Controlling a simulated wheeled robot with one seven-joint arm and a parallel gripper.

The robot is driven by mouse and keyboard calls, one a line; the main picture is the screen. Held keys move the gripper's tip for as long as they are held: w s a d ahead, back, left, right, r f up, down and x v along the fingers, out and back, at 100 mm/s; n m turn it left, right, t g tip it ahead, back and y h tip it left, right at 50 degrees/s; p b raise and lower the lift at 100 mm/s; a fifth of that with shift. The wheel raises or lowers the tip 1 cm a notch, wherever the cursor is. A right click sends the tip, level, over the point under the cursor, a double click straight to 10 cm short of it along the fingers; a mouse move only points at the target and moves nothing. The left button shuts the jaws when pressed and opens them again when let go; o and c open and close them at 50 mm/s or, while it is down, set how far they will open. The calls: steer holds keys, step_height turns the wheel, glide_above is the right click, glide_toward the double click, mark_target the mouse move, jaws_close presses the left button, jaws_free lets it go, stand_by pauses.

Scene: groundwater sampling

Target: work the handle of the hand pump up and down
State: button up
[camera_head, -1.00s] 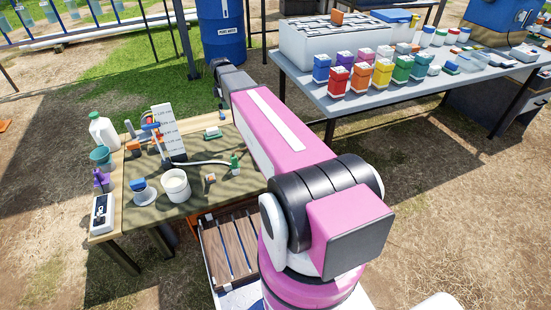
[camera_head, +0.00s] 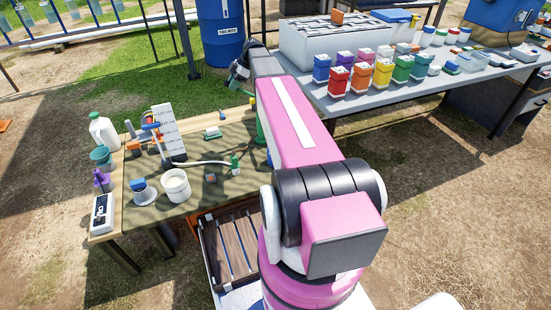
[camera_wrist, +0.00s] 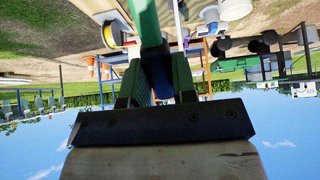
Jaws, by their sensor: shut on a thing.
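In the wrist view, my gripper (camera_wrist: 158,80) is shut on the green handle of the hand pump (camera_wrist: 147,22). The green bar runs from the top of the picture down between the fingers; the part between them is dark and shaded. In the head view, the dark end of my arm with my gripper (camera_head: 238,74) is beyond the wooden table, near the blue drum. A green upright part, apparently of the pump (camera_head: 260,128), shows at the left edge of my pink arm. The arm hides most of it, and the grip itself is not clear there.
A wooden table (camera_head: 160,212) at left holds a white cup (camera_head: 175,185), a jug (camera_head: 103,131) and small gear. A blue drum (camera_head: 221,35) stands behind. A grey table (camera_head: 455,95) with several coloured bottles is at right. Grass lies open between them.

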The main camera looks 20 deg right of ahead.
steer(key=shift+a+r, duration=0.15)
steer(key=shift+a+f, duration=0.15)
steer(key=shift+f, duration=0.05)
steer(key=a+f+h, duration=0.3)
steer(key=f+h, duration=0.4)
steer(key=f, duration=0.1)
steer(key=shift+a+f, duration=0.3)
steer(key=shift+a, duration=0.05)
steer(key=o, duration=0.9)
steer(key=shift+a, duration=0.1)
steer(key=shift+r, duration=0.1)
step_height(320, 180, up, 11)
steer(key=shift+f, duration=0.15)
